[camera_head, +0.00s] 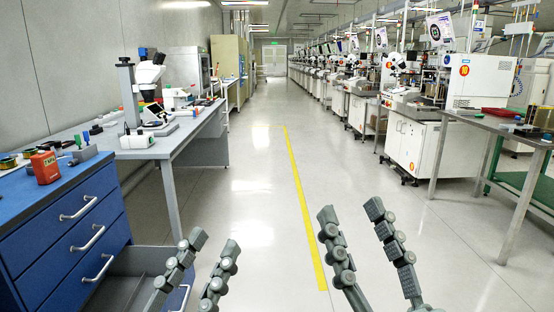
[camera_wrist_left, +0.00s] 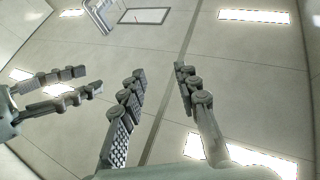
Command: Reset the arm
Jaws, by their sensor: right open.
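My left gripper (camera_head: 213,243) is at the bottom of the head view, left of the yellow floor line. Its two dark grey fingers stand apart with nothing between them. It also shows in the left wrist view (camera_wrist_left: 159,72), open and empty against the ceiling and wall panels. My right gripper (camera_head: 350,210) is at the bottom right of centre in the head view. Its fingers are spread wide and empty. Two more grey fingers at the left of the left wrist view appear to be my right gripper (camera_wrist_left: 91,80). Neither gripper touches anything visible.
A blue drawer cabinet (camera_head: 62,238) stands at the lower left, with an open grey drawer (camera_head: 128,272). A workbench (camera_head: 185,133) with a microscope (camera_head: 149,74) is behind it. A metal table (camera_head: 478,121) with a red tray stands right. The aisle floor with a yellow line (camera_head: 300,185) is clear.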

